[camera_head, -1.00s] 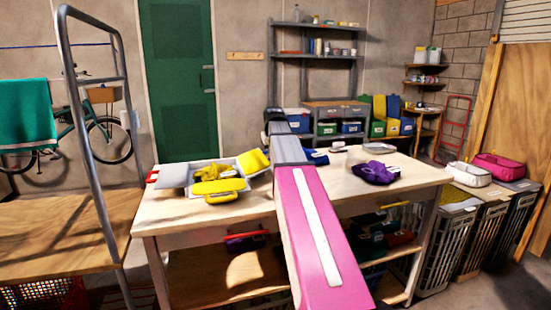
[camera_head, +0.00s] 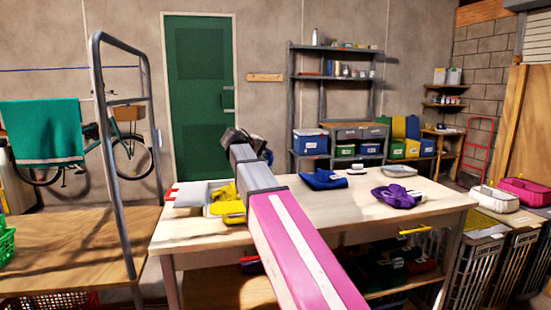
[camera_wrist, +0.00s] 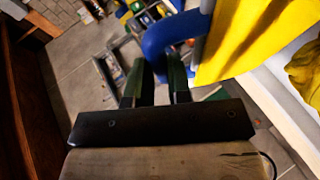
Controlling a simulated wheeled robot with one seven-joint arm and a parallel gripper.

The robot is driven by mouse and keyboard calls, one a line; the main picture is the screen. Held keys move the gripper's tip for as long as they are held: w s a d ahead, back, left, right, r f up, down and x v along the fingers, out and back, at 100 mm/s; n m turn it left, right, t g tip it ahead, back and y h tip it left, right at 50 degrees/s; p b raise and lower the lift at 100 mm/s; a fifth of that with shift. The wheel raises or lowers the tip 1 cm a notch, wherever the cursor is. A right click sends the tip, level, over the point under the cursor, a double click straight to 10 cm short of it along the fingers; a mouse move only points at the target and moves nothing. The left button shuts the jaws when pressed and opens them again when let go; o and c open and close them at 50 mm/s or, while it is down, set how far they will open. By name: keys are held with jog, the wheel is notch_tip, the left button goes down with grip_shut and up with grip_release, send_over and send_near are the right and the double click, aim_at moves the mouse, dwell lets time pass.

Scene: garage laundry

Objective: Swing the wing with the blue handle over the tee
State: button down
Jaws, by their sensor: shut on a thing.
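The folding board lies at the left of the work table in the head view, with a grey wing (camera_head: 187,194) and a red handle (camera_head: 170,196) at its left. Yellow tee cloth (camera_head: 228,193) shows in its middle, partly hidden by my arm. My gripper (camera_head: 240,138) is raised above the board. In the wrist view my gripper (camera_wrist: 158,80) is shut on the blue handle (camera_wrist: 158,45). Crumpled yellow tee cloth (camera_wrist: 305,70) shows at the right.
A blue garment (camera_head: 323,180), a purple garment (camera_head: 397,196) and a grey tray (camera_head: 398,170) lie on the work table (camera_head: 350,212) right of my arm. A metal-railed bench (camera_head: 70,235) stands at the left. Hampers (camera_head: 475,265) stand at the right.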

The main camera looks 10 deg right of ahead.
jog(key=a+f+n+t+h, duration=0.1)
jog(key=a+f+n+h, duration=0.1)
jog(key=a+h, duration=0.4)
jog(key=shift+a+t, duration=0.3)
jog(key=shift+a, duration=1.95)
jog(key=c, duration=1.3)
grip_release()
jog(key=shift+c, duration=0.2)
jog(key=shift+a+r, duration=0.1)
